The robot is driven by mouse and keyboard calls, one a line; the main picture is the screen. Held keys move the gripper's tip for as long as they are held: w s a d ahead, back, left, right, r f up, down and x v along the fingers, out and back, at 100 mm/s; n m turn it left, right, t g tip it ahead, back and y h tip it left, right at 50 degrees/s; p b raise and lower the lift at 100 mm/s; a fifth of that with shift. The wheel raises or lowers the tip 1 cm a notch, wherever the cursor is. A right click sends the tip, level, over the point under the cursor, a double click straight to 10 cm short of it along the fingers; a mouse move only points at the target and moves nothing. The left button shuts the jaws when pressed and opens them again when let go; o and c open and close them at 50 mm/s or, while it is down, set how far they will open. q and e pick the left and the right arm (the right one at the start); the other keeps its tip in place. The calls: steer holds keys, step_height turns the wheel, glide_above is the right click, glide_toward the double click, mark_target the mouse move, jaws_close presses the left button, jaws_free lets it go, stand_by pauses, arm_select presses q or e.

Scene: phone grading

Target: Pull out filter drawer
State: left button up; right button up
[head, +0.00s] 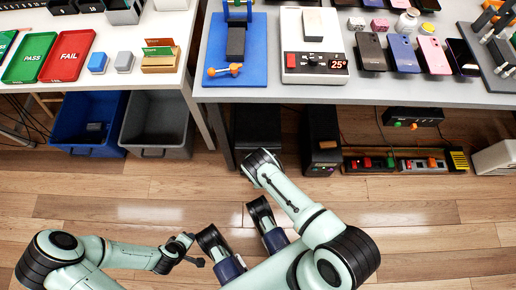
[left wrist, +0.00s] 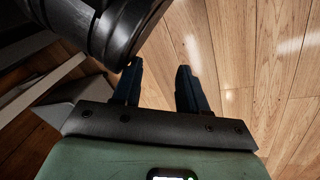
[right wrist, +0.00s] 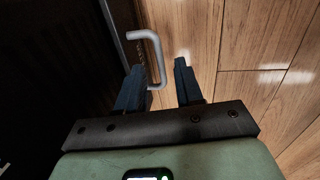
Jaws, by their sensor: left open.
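A grey bent bar handle (right wrist: 156,56) stands out from a dark front (right wrist: 75,45) at the left of the right wrist view. My right gripper (right wrist: 158,66) is open, and the handle's lower end shows in the gap between its fingers, close to the left finger. I cannot tell whether they touch. The handle is not visible in the head view; a dark cabinet (head: 257,128) stands under the grey table there, near the end of my right arm, whose fingers are hidden. My left gripper (left wrist: 159,67) is open and empty above the floor; it also shows in the head view (head: 190,250).
The grey table (head: 400,97) overhangs the cabinet. A black box (head: 321,140) and a strip of devices (head: 405,161) stand under it to the right. Blue (head: 88,118) and grey (head: 155,118) bins stand under the white table. The wooden floor (head: 130,190) in front is clear.

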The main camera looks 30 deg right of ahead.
arm_select(q)
steer(key=shift+s+a+f+g+b, duration=0.15)
steer(key=shift+s+f+g+b, duration=0.25)
steer(key=shift+s+f, duration=0.65)
arm_select(e)
steer(key=shift+w+d+f, duration=0.15)
steer(key=shift+f, duration=0.9)
arm_select(q)
steer(key=shift+r, duration=0.15)
arm_select(e)
jaws_close()
